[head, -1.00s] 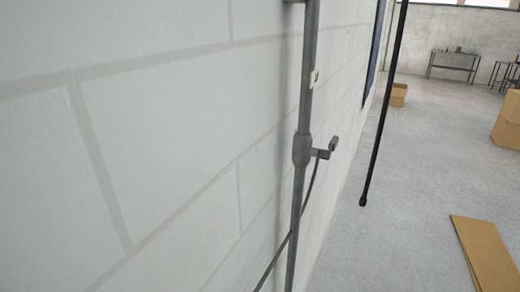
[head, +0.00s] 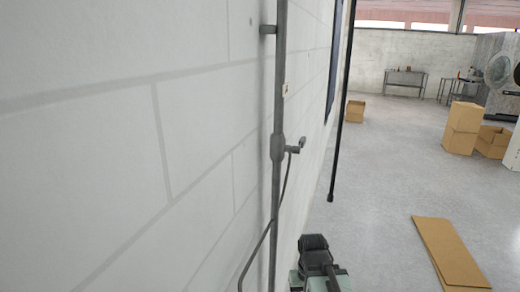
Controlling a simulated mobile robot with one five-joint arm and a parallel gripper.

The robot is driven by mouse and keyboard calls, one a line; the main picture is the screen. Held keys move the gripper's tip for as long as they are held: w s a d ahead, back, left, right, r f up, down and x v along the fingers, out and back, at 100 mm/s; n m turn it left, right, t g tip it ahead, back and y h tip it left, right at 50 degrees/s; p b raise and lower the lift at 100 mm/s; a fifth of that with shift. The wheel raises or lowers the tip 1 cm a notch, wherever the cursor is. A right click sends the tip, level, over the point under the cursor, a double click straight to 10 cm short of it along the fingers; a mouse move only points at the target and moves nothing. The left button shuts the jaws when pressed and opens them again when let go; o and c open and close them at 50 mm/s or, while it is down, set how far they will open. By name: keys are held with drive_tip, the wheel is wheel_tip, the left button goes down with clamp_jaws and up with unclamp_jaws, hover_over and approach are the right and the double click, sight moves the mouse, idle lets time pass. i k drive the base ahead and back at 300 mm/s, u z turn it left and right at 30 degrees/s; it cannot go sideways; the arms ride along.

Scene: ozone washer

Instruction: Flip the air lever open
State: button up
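The air lever (head: 296,147) is a small grey handle that sticks out to the right from a thicker fitting on the grey vertical pipe (head: 276,190) along the white block wall. It is small in the head view and its exact setting is hard to tell. My gripper (head: 318,262) appears as a dark, blocky shape at the bottom of the view, below and to the right of the lever and well apart from it. Its fingers are not clear, so I cannot tell whether it is open or shut.
A thin cable (head: 262,245) runs down from near the lever and crosses the pipe. A black hanging rod (head: 342,110) is to the right of the lever. Flat cardboard (head: 447,252) lies on the floor at right, with boxes (head: 462,128) beyond. The floor between is clear.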

sight(297, 151)
drive_tip(key=k, duration=1.65)
drive_tip(key=z, duration=1.05)
drive_tip(key=i, duration=1.8)
drive_tip(key=u, duration=2.85)
